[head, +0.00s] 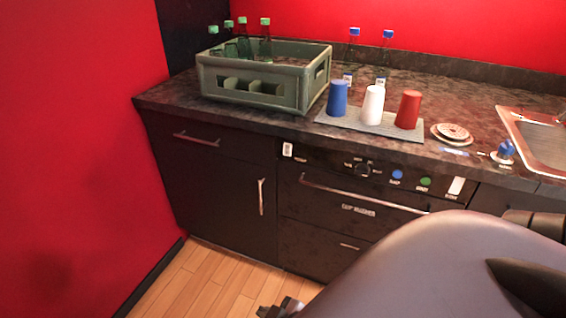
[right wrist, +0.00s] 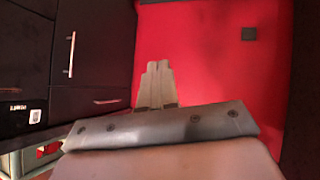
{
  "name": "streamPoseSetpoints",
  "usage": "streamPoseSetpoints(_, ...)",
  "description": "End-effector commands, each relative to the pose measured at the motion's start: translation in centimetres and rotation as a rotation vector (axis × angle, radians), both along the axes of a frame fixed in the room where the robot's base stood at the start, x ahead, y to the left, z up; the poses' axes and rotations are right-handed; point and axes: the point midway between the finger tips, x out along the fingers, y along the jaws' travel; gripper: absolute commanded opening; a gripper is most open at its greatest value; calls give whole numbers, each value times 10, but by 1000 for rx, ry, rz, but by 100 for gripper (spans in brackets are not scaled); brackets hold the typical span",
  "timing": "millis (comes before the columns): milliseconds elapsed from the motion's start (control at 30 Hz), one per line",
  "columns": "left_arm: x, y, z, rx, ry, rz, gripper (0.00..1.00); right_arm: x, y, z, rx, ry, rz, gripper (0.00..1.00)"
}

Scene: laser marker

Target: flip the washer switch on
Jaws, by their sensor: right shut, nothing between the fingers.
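The cup washer (head: 345,232) is a dark front under the counter with a control strip along its top.
A green crate (head: 253,97) with bottles stands on the counter. Blue, white and red cups stand on a grey mat (head: 345,122). Drawer handles (head: 360,193) stick out below the strip. My arm covers the lower right. The wood floor (head: 205,275) is clear at left.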

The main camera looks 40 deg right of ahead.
Motion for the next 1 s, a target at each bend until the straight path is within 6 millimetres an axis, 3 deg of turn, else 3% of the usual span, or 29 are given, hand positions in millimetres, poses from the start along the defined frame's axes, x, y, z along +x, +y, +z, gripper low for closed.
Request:
streamPoseSetpoints(33,0,-1,-14,-3,3,0,0,26,-13,-11,-91,-9,-2,0)
streamPoseSetpoints(100,0,-2,-23,-7,8,0,0,56,-33,-17,-233,-3,-11,0)
streamPoseSetpoints(267,2,-7,-38,-20,6,-4,0,122,-84,-10,-547,30,-77,0)
streamPoseSetpoints(367,2,-10,-50,-25,13,-8,0,157,-115,8,-728,60,-147,0)
streamPoseSetpoints(500,4,-11,-64,-28,11,-10,0,196,-152,47,-947,117,-272,0)
streamPoseSetpoints(633,5,-11,-75,-29,16,-11,0,215,-176,88,-1096,173,-389,0)
streamPoseSetpoints(800,8,-11,-78,-33,9,-13,0,225,-191,128,-1203,225,-499,0)
streamPoseSetpoints(1000,8,-11,-78,-33,11,-14,0,226,-195,143,-1238,245,-539,0)
